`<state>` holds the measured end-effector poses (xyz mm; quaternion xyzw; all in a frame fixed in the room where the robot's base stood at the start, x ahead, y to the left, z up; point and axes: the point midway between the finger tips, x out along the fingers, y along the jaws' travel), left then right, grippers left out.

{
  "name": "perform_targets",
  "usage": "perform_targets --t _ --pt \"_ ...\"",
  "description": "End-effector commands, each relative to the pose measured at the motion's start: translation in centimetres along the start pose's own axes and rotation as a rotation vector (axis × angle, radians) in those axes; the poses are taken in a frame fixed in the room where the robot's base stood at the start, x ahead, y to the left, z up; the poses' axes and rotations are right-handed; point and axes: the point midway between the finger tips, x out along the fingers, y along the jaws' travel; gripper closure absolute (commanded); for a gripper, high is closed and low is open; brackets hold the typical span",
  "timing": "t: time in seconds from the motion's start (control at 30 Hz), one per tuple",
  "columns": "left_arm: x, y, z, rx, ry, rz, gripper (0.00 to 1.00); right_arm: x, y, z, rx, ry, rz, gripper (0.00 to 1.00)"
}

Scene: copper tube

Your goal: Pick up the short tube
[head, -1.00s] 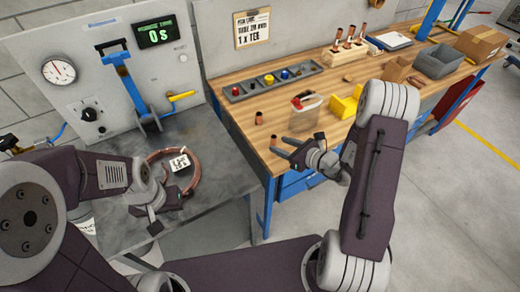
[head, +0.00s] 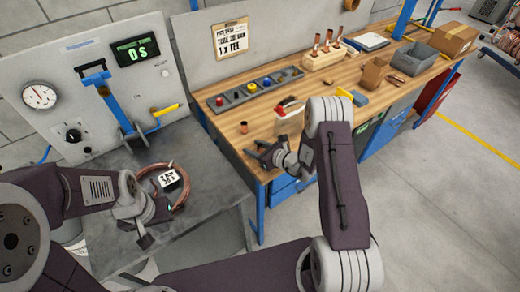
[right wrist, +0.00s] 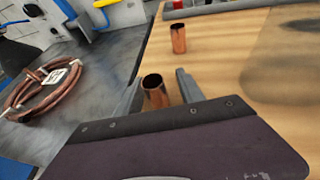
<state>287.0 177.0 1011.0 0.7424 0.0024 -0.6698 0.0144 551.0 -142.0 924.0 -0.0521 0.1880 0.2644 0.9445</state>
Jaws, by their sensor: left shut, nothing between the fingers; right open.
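A short copper tube (right wrist: 154,92) stands upright on the wooden bench, seen in the right wrist view between the open fingers of my right gripper (right wrist: 160,90). Its lower part is hidden behind my gripper body. Whether the fingers touch it I cannot tell. A second small copper piece (right wrist: 178,38) stands upright farther off, clear of the fingers; in the head view it is near the bench's left edge (head: 244,127). My right gripper (head: 257,151) is at the bench's front left edge in the head view. My left gripper (head: 144,238) is shut and empty over the grey table.
A copper coil with a tag (head: 182,194) lies on the grey metal table (head: 205,192) beside my left gripper. A parts tray (head: 255,88), a clear container with a red cap (head: 289,112) and a wooden tube rack (head: 325,58) stand on the bench.

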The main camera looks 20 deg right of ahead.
Motion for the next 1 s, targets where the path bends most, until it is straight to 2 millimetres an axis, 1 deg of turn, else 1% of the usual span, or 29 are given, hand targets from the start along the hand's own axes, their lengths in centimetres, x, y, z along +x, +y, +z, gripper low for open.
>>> perform_targets --t 0.13,0.17,0.2,0.27,0.3,0.33,0.67,0.77,0.87,1.0 --pt "0.0 0.0 0.0 0.0 0.0 0.0 1.0 0.0 0.0 0.0 0.0 0.0 0.0 0.55" --pt "0.0 0.0 0.0 0.0 0.0 0.0 1.0 0.0 0.0 0.0 0.001 0.0 0.0 0.58" --pt "0.0 0.0 0.0 0.0 0.0 0.0 1.0 0.0 0.0 0.0 0.001 0.0 0.0 0.69" --pt "0.0 0.0 0.0 0.0 0.0 0.0 1.0 0.0 0.0 0.0 0.001 0.0 0.0 0.85" --pt "0.0 0.0 0.0 0.0 0.0 0.0 1.0 0.0 0.0 0.0 0.001 0.0 0.0 0.97" --pt "0.0 0.0 0.0 0.0 0.0 0.0 1.0 0.0 0.0 0.0 0.001 0.0 0.0 1.0" --pt "0.1 0.0 0.0 0.0 0.0 0.0 1.0 -0.1 0.0 0.2 0.0 0.0 0.0 1.0" --pt "0.1 0.0 0.0 0.0 0.0 0.0 1.0 -0.5 -0.1 1.3 -0.001 -0.002 -0.001 1.0" --pt "0.2 0.0 0.0 0.0 0.0 0.0 1.0 -1.3 -0.1 3.3 -0.003 -0.004 -0.002 1.0" --pt "0.4 0.0 0.1 0.0 0.0 0.0 1.0 -2.6 -0.1 6.5 -0.004 -0.005 -0.002 1.0"
